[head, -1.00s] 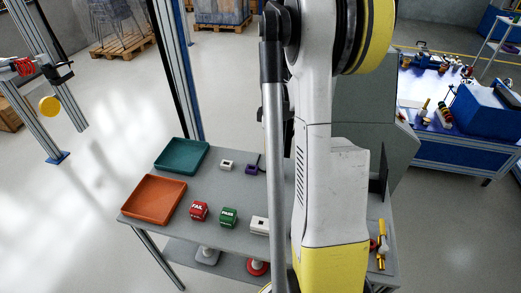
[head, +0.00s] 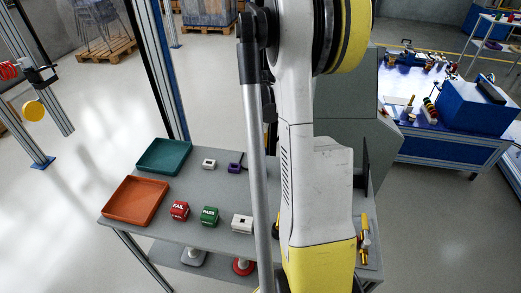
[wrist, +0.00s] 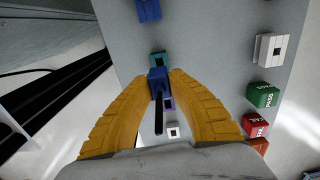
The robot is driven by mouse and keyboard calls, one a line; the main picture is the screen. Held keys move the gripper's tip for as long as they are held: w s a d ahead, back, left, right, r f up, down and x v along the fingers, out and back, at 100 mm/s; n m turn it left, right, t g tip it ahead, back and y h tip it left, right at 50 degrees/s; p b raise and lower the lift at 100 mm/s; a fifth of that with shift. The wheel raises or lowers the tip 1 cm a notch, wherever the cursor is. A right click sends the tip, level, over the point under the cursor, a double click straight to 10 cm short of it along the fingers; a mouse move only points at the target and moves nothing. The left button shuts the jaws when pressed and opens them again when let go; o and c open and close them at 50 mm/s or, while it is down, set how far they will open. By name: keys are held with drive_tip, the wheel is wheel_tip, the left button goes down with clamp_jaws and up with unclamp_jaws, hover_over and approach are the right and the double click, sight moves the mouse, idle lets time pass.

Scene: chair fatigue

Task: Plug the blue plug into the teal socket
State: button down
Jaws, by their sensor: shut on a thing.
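In the wrist view my gripper (wrist: 159,80), with two yellow fingers, is shut on a blue plug (wrist: 158,74). A black stub or cable extends from the plug between the fingers. The teal socket (wrist: 157,57) shows just above the plug in the picture, partly covered by it. I cannot tell whether plug and socket touch. In the head view my arm hides the gripper, the plug and the teal socket.
A purple socket (head: 235,168) and a white socket (head: 209,163) stand on the grey table (head: 165,222). Red FAIL (head: 180,210) and green PASS (head: 209,216) blocks, a white box (head: 242,223), and teal (head: 165,156) and orange (head: 134,201) trays are nearby. A blue block (wrist: 148,9) stands beyond the teal socket.

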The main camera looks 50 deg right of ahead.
drive_tip(key=shift+f+b, duration=1.3)
drive_tip(key=shift+f, duration=0.7)
drive_tip(key=shift+f+b, duration=1.15)
drive_tip(key=shift+f, duration=0.15)
drive_tip(key=c, duration=1.3)
unclamp_jaws()
drive_tip(key=shift+o, duration=0.2)
wheel_tip(320, 180, up, 12)
drive_tip(key=shift+r, duration=0.1)
